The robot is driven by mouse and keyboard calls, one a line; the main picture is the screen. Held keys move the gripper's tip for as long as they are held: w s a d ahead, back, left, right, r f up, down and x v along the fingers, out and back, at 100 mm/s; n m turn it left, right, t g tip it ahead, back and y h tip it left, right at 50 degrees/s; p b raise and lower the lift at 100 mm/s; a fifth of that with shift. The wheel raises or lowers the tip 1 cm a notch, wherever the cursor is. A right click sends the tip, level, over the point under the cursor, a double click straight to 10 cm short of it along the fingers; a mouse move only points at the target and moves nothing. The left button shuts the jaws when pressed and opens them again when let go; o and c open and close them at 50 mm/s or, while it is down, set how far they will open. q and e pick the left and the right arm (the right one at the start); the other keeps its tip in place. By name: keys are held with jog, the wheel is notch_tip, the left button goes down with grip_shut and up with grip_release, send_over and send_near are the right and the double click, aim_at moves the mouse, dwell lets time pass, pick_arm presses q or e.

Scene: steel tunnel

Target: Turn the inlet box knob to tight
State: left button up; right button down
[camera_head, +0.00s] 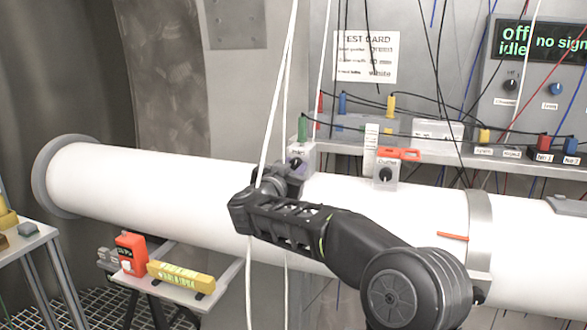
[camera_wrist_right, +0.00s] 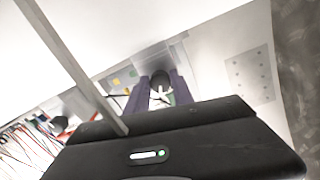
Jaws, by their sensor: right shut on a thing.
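The inlet box (camera_head: 302,152) is a small pale box with a short label, on top of the white pipe in the head view. Its dark knob (camera_head: 296,163) shows just above my right gripper (camera_head: 287,178). In the right wrist view, the two fingers of the right gripper (camera_wrist_right: 160,96) are shut on the black knob (camera_wrist_right: 159,78), one on each side, with a white pointer mark between them. The gripper hides part of the knob and box in the head view. My left gripper is not in view.
A second box (camera_head: 385,176) with a black knob and an orange handle (camera_head: 399,154) sits to the right on the pipe (camera_head: 150,185). Pale cables (camera_head: 276,95) hang near my right wrist. A shelf with coloured plugs (camera_head: 485,136) runs behind. An orange device (camera_head: 131,254) stands lower left.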

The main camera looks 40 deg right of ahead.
jog(key=m+b, duration=0.1)
jog(key=m, duration=0.2)
jog(key=shift+m, duration=0.4)
jog(key=m+b, duration=0.1)
jog(key=m, duration=0.2)
jog(key=shift+f+m, duration=0.1)
jog(key=shift+m, duration=0.2)
jog(key=m+b, duration=0.2)
jog(key=m, duration=0.1)
jog(key=shift+w+m, duration=0.1)
jog(key=shift+m, duration=0.2)
jog(key=m+b, duration=0.3)
jog(key=m, duration=0.1)
jog(key=m+b, duration=0.2)
jog(key=m, duration=0.2)
jog(key=m+b, duration=0.3)
jog(key=m, duration=0.1)
jog(key=shift+m, duration=0.3)
jog(key=m+b, duration=0.2)
jog(key=m, duration=0.2)
jog(key=shift+m+b, duration=0.3)
jog(key=shift+b, duration=0.1)
jog(key=shift+m+b, duration=0.75)
jog(key=shift+m, duration=0.85)
